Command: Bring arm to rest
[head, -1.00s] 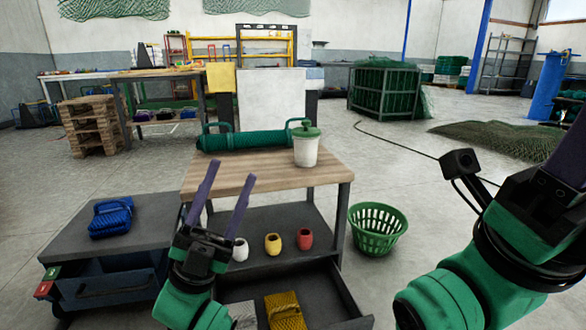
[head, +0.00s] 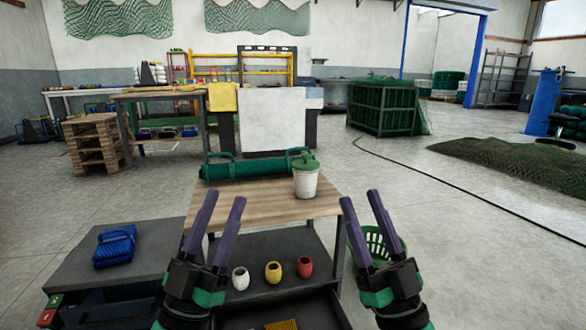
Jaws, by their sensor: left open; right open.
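My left gripper (head: 221,213) is upright and open with nothing between its purple fingers. It shows in front of the left part of the wooden-topped table (head: 262,205). My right gripper (head: 360,213) is also upright, open and empty, in front of the table's right side. It partly hides the green basket (head: 372,243). Both forearms come up from the bottom edge, roughly level with each other.
On the table lie a green cylinder (head: 245,169) and a white tub with a green lid (head: 306,180). White (head: 240,278), yellow (head: 273,272) and red (head: 305,267) pieces stand on the shelf below. A blue bundle (head: 115,246) lies on the left cabinet.

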